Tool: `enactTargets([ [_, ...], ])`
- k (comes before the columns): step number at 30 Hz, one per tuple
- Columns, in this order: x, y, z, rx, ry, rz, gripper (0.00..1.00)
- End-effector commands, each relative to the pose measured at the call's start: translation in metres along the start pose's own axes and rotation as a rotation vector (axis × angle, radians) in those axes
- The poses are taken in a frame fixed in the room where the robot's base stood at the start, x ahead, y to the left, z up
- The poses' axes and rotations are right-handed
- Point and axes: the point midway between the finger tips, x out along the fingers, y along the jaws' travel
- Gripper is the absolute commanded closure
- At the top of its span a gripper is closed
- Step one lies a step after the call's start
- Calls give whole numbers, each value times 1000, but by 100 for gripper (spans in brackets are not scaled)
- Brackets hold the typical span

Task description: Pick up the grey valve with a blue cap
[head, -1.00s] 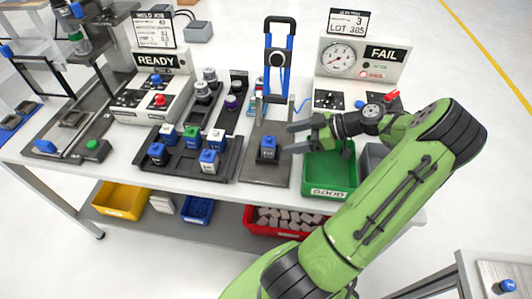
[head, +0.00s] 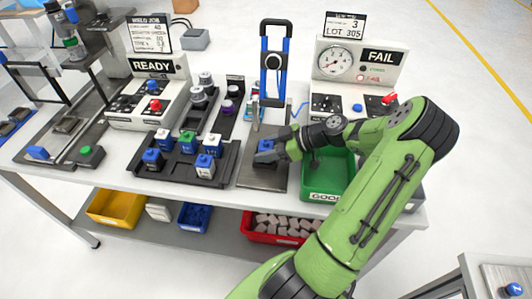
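A grey valve with a blue cap (head: 265,145) stands on the flat metal plate (head: 262,178) of the test stand, in front of the blue upright frame. My gripper (head: 268,154) reaches in from the right, with its dark fingers at the valve. The fingers cover part of the valve's body and right side. Whether they press on it cannot be made out. More blue-capped valves stand in the black tray (head: 196,173) to the left, one of them at its front left (head: 153,158). A green-capped valve (head: 187,141) stands among them.
A green bin (head: 328,178) marked GOOD stands right of the plate, under my arm. Behind it is a gauge panel (head: 360,65) reading FAIL. The blue frame (head: 274,62) rises behind the plate. A READY control box (head: 150,95) stands at the back left.

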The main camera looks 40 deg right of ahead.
Motion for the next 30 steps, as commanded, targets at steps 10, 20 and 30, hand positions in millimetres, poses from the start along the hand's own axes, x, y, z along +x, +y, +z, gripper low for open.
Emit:
enactTargets([
  [10, -1, 0, -2, -1, 0, 1, 90],
  [20, -38, 1, -67, -4, -3, 4, 90],
  [30, -49, 0, -88, 0, 0, 0, 90],
])
